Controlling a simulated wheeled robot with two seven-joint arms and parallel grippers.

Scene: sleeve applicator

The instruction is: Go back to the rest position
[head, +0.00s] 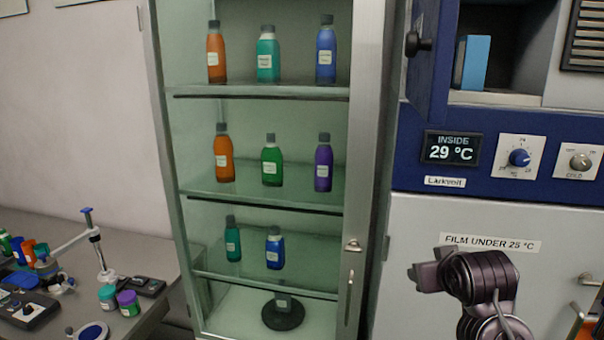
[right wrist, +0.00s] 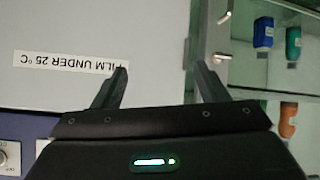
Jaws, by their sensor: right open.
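My right gripper (head: 424,271) is raised at the lower right of the head view, pointing left, in front of the white panel (head: 420,222) labelled "FILM UNDER 25 °C". In the right wrist view my right gripper (right wrist: 160,82) has its two fingers spread apart with nothing between them. The label (right wrist: 70,62) appears upside down there, left of the fingers. My left gripper is in neither view.
A glass-fronted cabinet (head: 353,100) holds several coloured bottles on its shelves. A blue unit (head: 415,180) reads 29 °C and has two dials; a compartment above it stands open. A grey bench (head: 150,250) at left carries small jars and devices.

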